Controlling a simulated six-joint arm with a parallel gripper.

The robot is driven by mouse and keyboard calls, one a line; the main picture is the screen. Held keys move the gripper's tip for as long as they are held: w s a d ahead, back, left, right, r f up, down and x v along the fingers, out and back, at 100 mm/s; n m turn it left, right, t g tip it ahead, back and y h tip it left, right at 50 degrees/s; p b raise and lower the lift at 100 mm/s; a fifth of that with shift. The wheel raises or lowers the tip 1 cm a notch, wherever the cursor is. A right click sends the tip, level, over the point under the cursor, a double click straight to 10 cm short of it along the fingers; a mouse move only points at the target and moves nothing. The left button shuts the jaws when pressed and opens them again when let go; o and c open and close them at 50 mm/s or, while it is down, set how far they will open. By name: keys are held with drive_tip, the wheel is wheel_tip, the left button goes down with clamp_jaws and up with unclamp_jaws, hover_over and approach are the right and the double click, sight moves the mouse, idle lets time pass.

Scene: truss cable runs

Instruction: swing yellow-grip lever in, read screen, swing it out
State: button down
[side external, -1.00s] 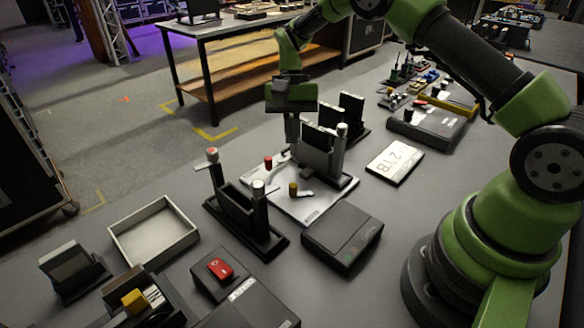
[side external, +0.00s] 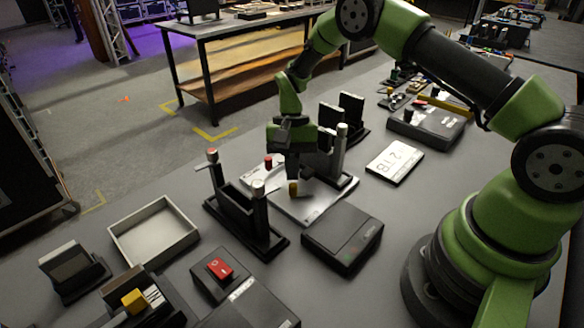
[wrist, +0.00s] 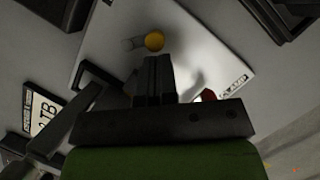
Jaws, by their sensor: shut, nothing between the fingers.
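The yellow-grip lever (side external: 293,189) stands on a pale plate (side external: 310,207). In the wrist view its round yellow knob (wrist: 154,41) sits just beyond my fingertips, with a pale arm reaching left from it. My gripper (side external: 292,176) is shut and empty, pointing down right behind the yellow grip; its fingers also show in the wrist view (wrist: 153,62). I cannot tell whether they touch the knob. A red-grip lever (side external: 268,162) stands on the same plate, to the left. I cannot tell any screen's reading.
Upright dark holders with posts stand left (side external: 246,217) and behind my gripper (side external: 342,150). A low dark box (side external: 343,238) sits in front of the plate. A 2TB card (side external: 395,162) lies to the right. An open tray (side external: 153,232) and a red rocker switch (side external: 220,268) are at front left.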

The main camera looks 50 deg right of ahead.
drive_tip(key=shift+s+a+n+h, duration=0.1)
drive_tip(key=shift+a+n+h, duration=0.25)
drive_tip(key=shift+n, duration=0.65)
drive_tip(key=shift+s+a+n+g+h, duration=0.1)
drive_tip(key=shift+a+n+g+h, duration=0.25)
drive_tip(key=shift+n, duration=0.55)
drive_tip(key=n, duration=0.1)
drive_tip(key=s+a+n+h, duration=0.1)
drive_tip(key=n, duration=0.1)
drive_tip(key=shift+a+n+g, duration=0.1)
drive_tip(key=shift+n+g, duration=0.15)
drive_tip(key=shift+n, duration=0.05)
drive_tip(key=n, duration=0.1)
drive_tip(key=s+n+h, duration=0.1)
drive_tip(key=n, duration=0.1)
drive_tip(key=shift+a+n+h, duration=0.3)
drive_tip(key=shift+a, duration=0.1)
drive_tip(key=n, duration=0.1)
drive_tip(key=s+n+h, duration=0.1)
drive_tip(key=n, duration=0.1)
drive_tip(key=shift+s+a, duration=0.1)
drive_tip(key=shift+a, duration=0.05)
